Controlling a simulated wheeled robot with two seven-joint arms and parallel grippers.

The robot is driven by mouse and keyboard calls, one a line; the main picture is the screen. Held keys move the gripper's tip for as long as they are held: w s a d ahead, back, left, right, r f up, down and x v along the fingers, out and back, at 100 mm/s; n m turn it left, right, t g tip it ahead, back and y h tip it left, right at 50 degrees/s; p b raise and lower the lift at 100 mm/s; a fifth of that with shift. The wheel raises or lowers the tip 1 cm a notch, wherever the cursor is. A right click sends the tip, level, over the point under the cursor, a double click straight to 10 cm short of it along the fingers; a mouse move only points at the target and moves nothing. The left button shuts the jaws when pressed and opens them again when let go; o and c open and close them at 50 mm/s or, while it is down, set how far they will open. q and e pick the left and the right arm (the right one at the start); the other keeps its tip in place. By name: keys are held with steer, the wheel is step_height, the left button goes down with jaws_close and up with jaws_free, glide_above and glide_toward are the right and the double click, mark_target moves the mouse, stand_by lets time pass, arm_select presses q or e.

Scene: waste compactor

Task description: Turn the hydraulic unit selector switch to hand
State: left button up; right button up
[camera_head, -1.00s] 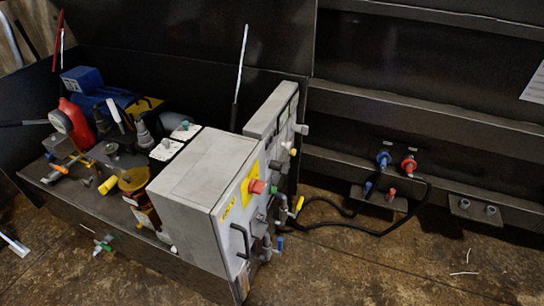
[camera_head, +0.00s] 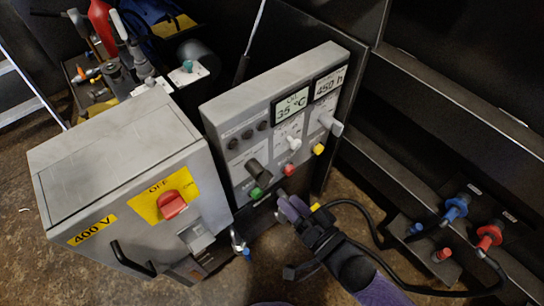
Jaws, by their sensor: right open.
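A grey control panel (camera_head: 232,112) stands in the middle of the head view, with several knobs and buttons on its face. A dark grey selector knob (camera_head: 258,173) sits at its lower left, just above a green button (camera_head: 256,193). A light grey knob (camera_head: 330,123) sticks out at the right. The small labels are too blurred to read, so I cannot tell which knob is the hydraulic unit selector or its position. My right gripper (camera_head: 297,211) is open in front of and below the panel's lower edge, apart from both knobs. My left gripper is out of view.
A grey box with a red switch (camera_head: 172,205) on a yellow plate and a black handle (camera_head: 134,262) stands left of the panel. Black hoses and blue and red couplings (camera_head: 488,237) are at right.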

mark_target(261, 174)
steer(key=b+x, duration=0.3)
steer(key=x, duration=0.6)
steer(key=shift+w+a+b, duration=0.1)
steer(key=shift+a+b, duration=0.15)
steer(key=shift+b, duration=0.1)
steer(key=shift+w+a, duration=0.1)
steer(key=shift+w, duration=0.05)
steer(key=shift+r, duration=0.1)
steer(key=shift+c, duration=0.6)
jaws_close()
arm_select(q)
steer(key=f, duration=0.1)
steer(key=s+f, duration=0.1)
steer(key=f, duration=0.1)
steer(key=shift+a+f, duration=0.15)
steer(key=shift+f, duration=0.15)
